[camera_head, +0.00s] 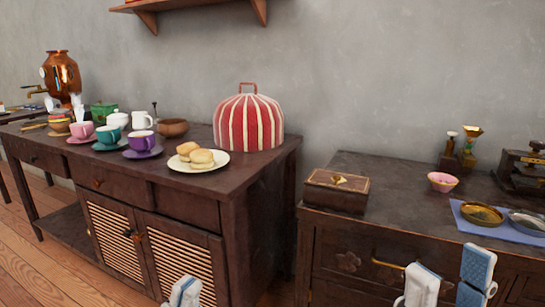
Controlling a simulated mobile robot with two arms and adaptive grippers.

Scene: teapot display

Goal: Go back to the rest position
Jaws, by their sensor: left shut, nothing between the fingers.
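My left gripper (184,292) shows at the bottom edge in front of the left cabinet's slatted doors. It is shut and empty; only its tip is in view. My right gripper (450,277) is at the bottom right, in front of the right cabinet's drawers. Its two blue-and-white fingers stand apart with nothing between them. Both grippers are clear of the furniture tops and of the things on them.
The left cabinet (232,181) bears a striped tea cosy (249,122), a plate of scones (197,157), several cups and a copper urn (62,75). The right cabinet (400,205) bears a wooden box (336,191), a pink bowl (442,181) and scales. A gap separates the cabinets.

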